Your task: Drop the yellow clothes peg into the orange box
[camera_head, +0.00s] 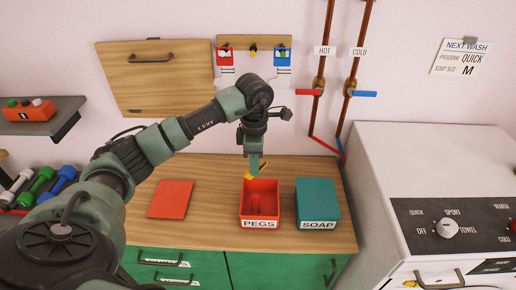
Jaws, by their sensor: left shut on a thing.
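The yellow clothes peg (250,177) shows just below the fingertips of my left gripper (254,164). My left gripper is shut on the peg and points down over the back of the orange box. The orange box (259,224), labelled PEGS, stands open on the wooden counter. The peg overlaps its back left rim in the picture, and I cannot tell the exact height between them. Part of the peg is hidden by the fingers. My right gripper is not in view.
A teal SOAP box (317,200) stands right of the orange box. A flat orange-red panel (170,199) lies on the counter (215,180) to the left. A white washing machine (430,170) stands at the right. Pipes with red and blue handles run up the wall.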

